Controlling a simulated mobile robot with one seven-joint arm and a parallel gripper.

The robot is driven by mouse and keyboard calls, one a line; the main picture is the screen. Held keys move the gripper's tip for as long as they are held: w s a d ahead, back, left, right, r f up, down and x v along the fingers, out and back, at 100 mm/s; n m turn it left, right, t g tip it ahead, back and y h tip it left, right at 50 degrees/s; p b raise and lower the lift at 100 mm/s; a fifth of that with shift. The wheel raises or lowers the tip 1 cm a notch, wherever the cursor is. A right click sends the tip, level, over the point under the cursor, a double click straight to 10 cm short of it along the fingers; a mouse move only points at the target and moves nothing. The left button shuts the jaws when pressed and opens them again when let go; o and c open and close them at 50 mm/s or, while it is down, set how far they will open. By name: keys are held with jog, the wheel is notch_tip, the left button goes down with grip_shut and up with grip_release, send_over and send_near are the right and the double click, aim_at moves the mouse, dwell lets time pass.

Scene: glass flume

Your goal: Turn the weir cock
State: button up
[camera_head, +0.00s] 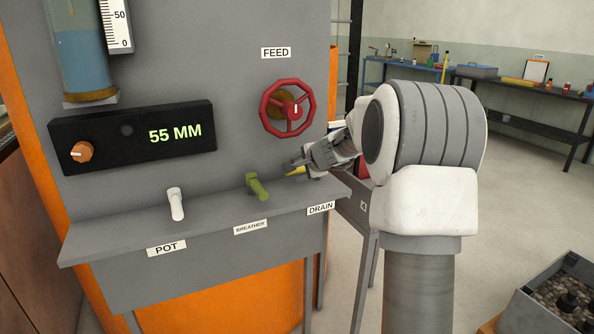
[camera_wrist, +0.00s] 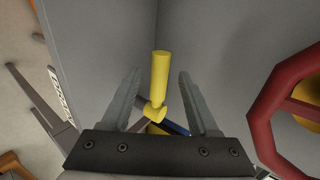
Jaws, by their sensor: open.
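No label in view reads WEIR. A yellow cock handle (camera_head: 296,171) sits on the grey ledge above the DRAIN label (camera_head: 321,209), partly hidden by my gripper (camera_head: 303,162). In the wrist view the yellow handle (camera_wrist: 159,75) lies between the two fingers of my gripper (camera_wrist: 160,73), with a gap on either side. The gripper is open and holds nothing. A green handle (camera_head: 257,187) stands above the BREATHER label, left of my gripper. A white handle (camera_head: 175,203) stands above the POT label.
The red FEED handwheel (camera_head: 287,108) is on the panel just above my gripper; it also shows close to the right finger in the wrist view (camera_wrist: 262,112). A black box (camera_head: 131,138) with an orange knob reads 55 MM. The grey ledge (camera_head: 215,218) runs below the handles.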

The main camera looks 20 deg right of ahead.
jog(key=shift+w+f, duration=0.4)
jog(key=shift+w, duration=0.15)
grip_shut()
dwell(1.1)
